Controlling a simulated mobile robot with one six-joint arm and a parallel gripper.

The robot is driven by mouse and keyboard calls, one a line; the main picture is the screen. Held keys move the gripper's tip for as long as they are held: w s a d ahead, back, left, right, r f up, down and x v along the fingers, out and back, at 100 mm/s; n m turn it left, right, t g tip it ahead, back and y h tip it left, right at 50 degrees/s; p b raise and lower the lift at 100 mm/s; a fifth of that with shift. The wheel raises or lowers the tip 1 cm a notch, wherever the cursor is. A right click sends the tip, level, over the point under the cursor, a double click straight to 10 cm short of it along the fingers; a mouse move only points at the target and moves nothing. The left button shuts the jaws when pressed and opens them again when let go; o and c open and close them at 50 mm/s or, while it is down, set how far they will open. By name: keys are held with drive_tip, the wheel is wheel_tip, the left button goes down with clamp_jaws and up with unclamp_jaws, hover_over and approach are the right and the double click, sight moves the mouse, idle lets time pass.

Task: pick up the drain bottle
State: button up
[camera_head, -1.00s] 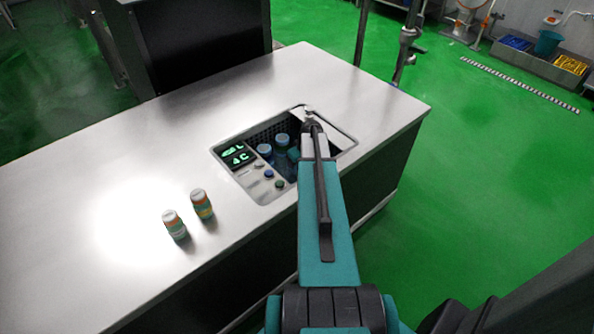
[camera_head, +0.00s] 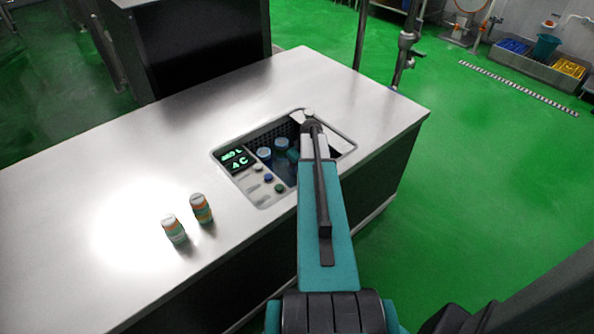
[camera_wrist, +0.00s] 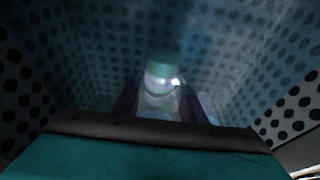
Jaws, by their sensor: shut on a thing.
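A pale bottle with a teal cap (camera_wrist: 161,72) stands between the two fingers of my gripper (camera_wrist: 162,104) in the wrist view. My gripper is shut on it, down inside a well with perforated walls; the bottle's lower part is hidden. In the head view my arm reaches over the right part of the water bath (camera_head: 217,157) set into the counter, and hides the fingers. Two blue-capped bottles (camera_head: 264,154) (camera_head: 282,144) stand in the bath left of my arm. A teal shape beside my arm is partly hidden, and I cannot tell if it is the held bottle.
The bath's panel shows a green display (camera_head: 238,160) and several knobs. Two small orange-and-green bottles (camera_head: 174,229) (camera_head: 201,208) stand on the steel counter (camera_head: 110,165) at the left. A dark cabinet (camera_head: 200,45) stands behind. Perforated walls (camera_wrist: 60,70) close in around my gripper.

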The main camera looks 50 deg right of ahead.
wheel_tip(320, 180, up, 16)
drive_tip(key=shift+r, duration=0.15)
idle(0.5)
idle(0.6)
